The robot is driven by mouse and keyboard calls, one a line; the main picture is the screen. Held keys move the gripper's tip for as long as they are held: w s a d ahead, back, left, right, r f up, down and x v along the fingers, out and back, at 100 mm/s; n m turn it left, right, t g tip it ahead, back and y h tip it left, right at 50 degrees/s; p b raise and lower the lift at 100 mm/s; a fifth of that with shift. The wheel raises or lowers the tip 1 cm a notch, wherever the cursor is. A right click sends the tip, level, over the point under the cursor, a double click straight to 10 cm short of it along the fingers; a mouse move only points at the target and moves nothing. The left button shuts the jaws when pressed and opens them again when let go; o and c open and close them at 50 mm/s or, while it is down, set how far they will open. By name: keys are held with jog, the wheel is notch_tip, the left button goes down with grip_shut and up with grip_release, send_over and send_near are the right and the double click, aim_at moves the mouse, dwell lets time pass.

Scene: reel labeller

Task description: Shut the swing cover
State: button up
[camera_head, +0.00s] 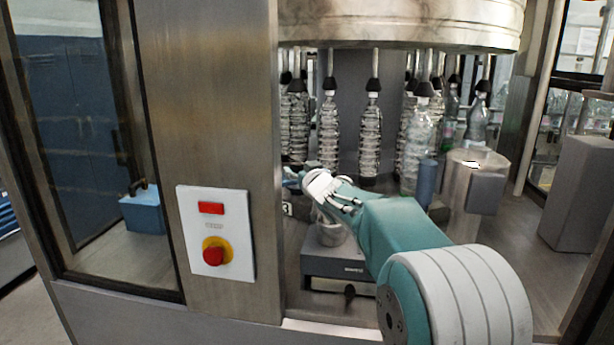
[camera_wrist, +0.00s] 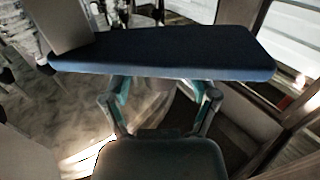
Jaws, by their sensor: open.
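A flat dark-blue panel (camera_wrist: 165,55), which looks like the swing cover, spans the wrist view just beyond my fingertips. Only its face and lighter blue front edge show; its hinge is hidden. My gripper (camera_wrist: 162,90) is open, its two teal fingers spread and nothing between them. The fingertips come up to the panel's near edge; I cannot tell whether they touch it. In the head view my gripper (camera_head: 318,186) is inside the machine opening, in front of the bottles, with a small dark-blue piece (camera_head: 291,177) at its tip. My arm hides much of that area.
Several clear bottles (camera_head: 369,135) hang under the steel drum (camera_head: 400,22) behind my gripper. A grey box (camera_head: 335,264) stands below my arm. A steel post (camera_head: 215,90) with a red-button panel (camera_head: 216,232) bounds the left. A steel cylinder (camera_head: 462,200) stands right.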

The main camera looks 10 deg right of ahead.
jog(key=s+d, duration=0.2)
jog(key=s, duration=0.9)
jog(key=shift+d, duration=0.25)
jog(key=shift+s, duration=0.15)
